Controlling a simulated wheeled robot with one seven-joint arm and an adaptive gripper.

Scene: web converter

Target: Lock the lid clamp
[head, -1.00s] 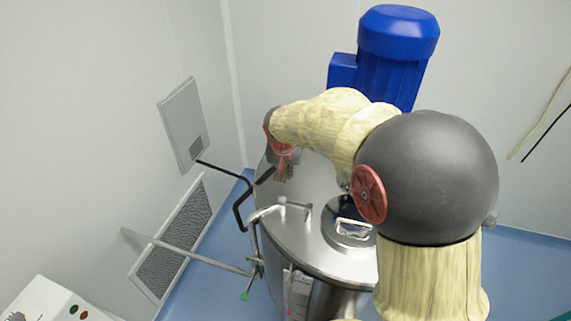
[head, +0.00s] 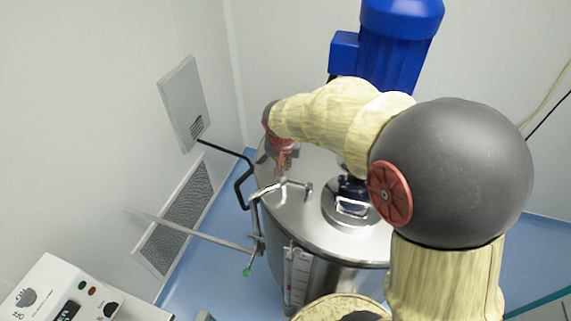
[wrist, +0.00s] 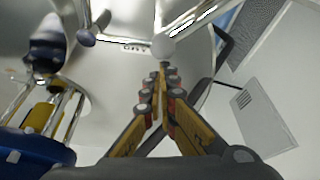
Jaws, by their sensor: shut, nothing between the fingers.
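The lid clamp (head: 268,190) is a bright metal bar fitting at the left rim of the round steel tank lid (head: 318,222). A thin rod with a green tip (head: 247,272) hangs below it outside the tank. My gripper (head: 283,172) is over the lid, just behind the clamp's bar, pointing down. In the wrist view the fingertips of my gripper (wrist: 164,68) are together and empty, right by the rounded metal end of the clamp (wrist: 163,46). I cannot tell whether they touch it. My arm hides part of the lid.
A blue motor (head: 388,45) stands behind the lid. A hatch with a handle (head: 352,207) sits on the lid. A black bent pipe (head: 240,185) and a grey bar (head: 190,230) lie left of the tank. A white control box (head: 65,290) is at lower left.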

